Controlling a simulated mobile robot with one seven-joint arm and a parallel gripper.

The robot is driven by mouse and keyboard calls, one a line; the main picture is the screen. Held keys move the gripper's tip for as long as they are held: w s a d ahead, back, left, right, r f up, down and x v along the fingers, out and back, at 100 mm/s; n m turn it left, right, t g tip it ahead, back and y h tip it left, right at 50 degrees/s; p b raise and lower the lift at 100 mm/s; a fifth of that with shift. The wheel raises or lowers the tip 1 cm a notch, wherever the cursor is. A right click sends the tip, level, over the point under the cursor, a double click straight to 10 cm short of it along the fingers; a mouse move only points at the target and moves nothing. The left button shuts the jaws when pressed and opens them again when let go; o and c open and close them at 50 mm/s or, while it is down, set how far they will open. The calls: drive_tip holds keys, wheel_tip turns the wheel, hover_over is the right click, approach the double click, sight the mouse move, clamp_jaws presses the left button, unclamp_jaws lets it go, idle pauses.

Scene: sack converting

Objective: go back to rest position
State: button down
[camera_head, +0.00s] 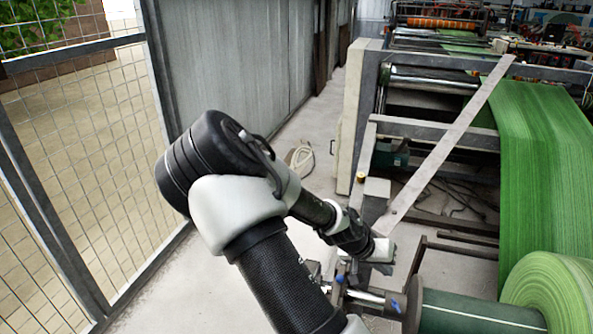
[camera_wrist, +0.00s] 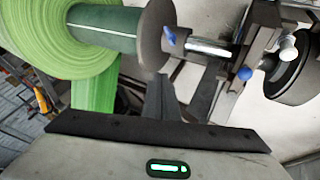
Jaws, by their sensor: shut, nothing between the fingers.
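My gripper (camera_wrist: 165,97) shows in the wrist view as narrow dark fingers beyond the black bar of the hand. They are together with nothing held between them. In the head view my arm bends over and reaches down and right, with the pale hand close to the machine's near end, beside the shaft of the green roll. The fingertips cannot be made out clearly there, and I cannot tell whether the hand touches anything.
A green roll (camera_head: 552,292) on a dark core lies at lower right, with a flange, steel shaft and blue-handled fittings (camera_head: 396,306). The machine frame (camera_head: 445,130) and green web (camera_head: 545,150) fill the right. A mesh fence (camera_head: 85,150) stands left. Bare floor (camera_head: 190,285) lies between.

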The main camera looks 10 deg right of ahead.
drive_tip(key=s+a+r+n+t+y, duration=0.15)
drive_tip(key=a+r+y, duration=0.25)
drive_tip(key=a+r, duration=0.4)
drive_tip(key=s+a+r+n+y, duration=0.15)
drive_tip(key=a+r+y, duration=0.35)
drive_tip(key=a, duration=0.6)
drive_tip(key=s+a+r+n+t+h, duration=0.1)
drive_tip(key=s+a+r+n+t, duration=0.1)
drive_tip(key=s+r, duration=0.5)
drive_tip(key=s+a+r+n+t+h, duration=0.1)
drive_tip(key=s+a+r+n, duration=0.15)
drive_tip(key=s+r, duration=0.5)
wheel_tip(320, 180, up, 22)
drive_tip(key=w+p, duration=0.1)
drive_tip(key=p, duration=2)
drive_tip(key=shift+w+d+r, duration=0.2)
drive_tip(key=shift+w+d, duration=0.15)
drive_tip(key=shift+d, duration=0.1)
